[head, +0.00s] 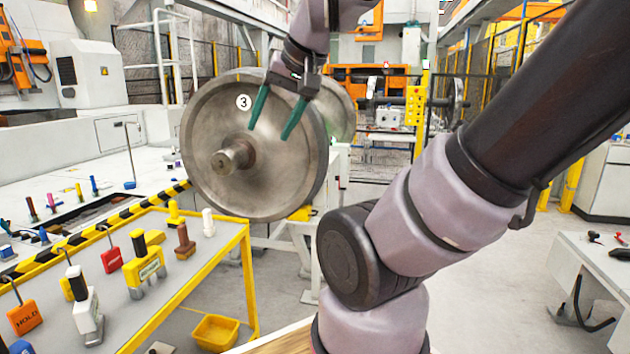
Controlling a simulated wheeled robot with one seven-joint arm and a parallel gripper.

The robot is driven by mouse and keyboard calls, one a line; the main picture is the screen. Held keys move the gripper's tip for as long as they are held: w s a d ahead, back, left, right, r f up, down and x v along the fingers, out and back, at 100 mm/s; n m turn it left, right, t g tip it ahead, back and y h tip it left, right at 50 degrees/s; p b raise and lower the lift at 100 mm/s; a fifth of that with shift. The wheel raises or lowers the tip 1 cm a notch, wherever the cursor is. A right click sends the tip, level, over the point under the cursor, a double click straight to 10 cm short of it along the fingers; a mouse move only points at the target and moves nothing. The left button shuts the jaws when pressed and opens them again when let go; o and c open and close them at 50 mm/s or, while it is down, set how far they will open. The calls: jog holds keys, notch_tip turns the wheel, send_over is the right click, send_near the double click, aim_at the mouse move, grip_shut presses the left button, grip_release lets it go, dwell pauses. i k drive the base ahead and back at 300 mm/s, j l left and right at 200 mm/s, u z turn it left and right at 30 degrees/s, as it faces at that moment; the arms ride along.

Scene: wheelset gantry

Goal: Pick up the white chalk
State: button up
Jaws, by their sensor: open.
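A small upright white piece, which looks like the white chalk (208,222), stands near the far right corner of the yellow-edged table (205,272). My gripper (269,133) is in the air above and to the right of it in the head view. Its two green fingers are apart, point downward and have nothing between them. They appear in front of the large steel wheel marked 3 (255,185). The chalk is apart from the gripper and fully visible.
Close to the chalk stand a brown piece (184,243) and a yellow piece (173,213). A yellow block tool (146,265), a red tag block (111,258) and a white-and-black tool (86,308) stand further left. A yellow bin (215,332) is below the table.

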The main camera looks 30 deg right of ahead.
aim_at(210, 231)
jog(key=i+l+u, duration=0.15)
jog(key=i+l, duration=0.15)
jog(key=i, duration=0.2)
jog(key=i+l+u, duration=0.15)
jog(key=i+l, duration=0.25)
jog(key=i, duration=0.1)
